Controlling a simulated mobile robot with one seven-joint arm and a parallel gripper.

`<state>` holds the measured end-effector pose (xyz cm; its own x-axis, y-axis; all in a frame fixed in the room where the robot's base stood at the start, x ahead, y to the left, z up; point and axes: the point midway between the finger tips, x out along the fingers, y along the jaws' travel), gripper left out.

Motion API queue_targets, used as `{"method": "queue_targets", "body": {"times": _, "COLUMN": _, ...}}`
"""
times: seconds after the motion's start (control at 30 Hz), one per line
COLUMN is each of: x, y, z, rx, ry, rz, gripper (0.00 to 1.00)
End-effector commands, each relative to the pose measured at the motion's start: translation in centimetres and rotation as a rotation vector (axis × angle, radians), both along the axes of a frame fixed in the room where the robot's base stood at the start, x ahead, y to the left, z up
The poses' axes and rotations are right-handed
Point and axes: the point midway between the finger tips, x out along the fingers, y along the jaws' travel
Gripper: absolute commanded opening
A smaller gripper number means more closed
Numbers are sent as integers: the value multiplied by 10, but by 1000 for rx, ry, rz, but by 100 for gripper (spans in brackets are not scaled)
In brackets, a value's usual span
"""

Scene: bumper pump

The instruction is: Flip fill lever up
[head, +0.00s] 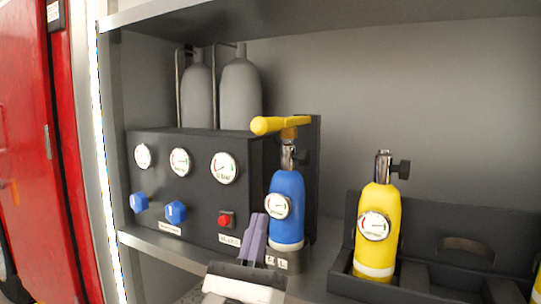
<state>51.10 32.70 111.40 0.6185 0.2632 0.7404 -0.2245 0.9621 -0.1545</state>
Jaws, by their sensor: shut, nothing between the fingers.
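The yellow fill lever (276,124) sits on the fitting above a blue bottle (287,200) at the right end of the black pump panel (190,215). The lever lies nearly level, with its rounded end pointing left. My gripper (257,217) has purple fingers and a white body, and shows low in the middle of the head view. Its fingers are shut and empty, pointing up. It is below the lever, well apart from it, and in front of the panel and the blue bottle's lower left side. The gripper hides part of the panel's lower right corner.
The panel carries several gauges, two blue knobs (176,211) and a red button (226,219). Grey cylinders (240,95) stand behind it. A yellow bottle (376,230) stands in a black rack (440,270) at right. A shelf (300,25) hangs overhead. Space left of the lever is clear.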

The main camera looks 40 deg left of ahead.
Motion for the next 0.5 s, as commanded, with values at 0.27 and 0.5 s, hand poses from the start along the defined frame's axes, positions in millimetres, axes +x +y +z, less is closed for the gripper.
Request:
{"method": "queue_targets", "body": {"times": 0.27, "x": 3, "y": 1, "z": 5, "rx": -1, "ry": -2, "rz": -3, "gripper": 0}}
{"method": "queue_targets", "body": {"times": 0.5, "x": 24, "y": 9, "z": 33, "rx": -1, "ry": -1, "rz": -6, "gripper": 0}}
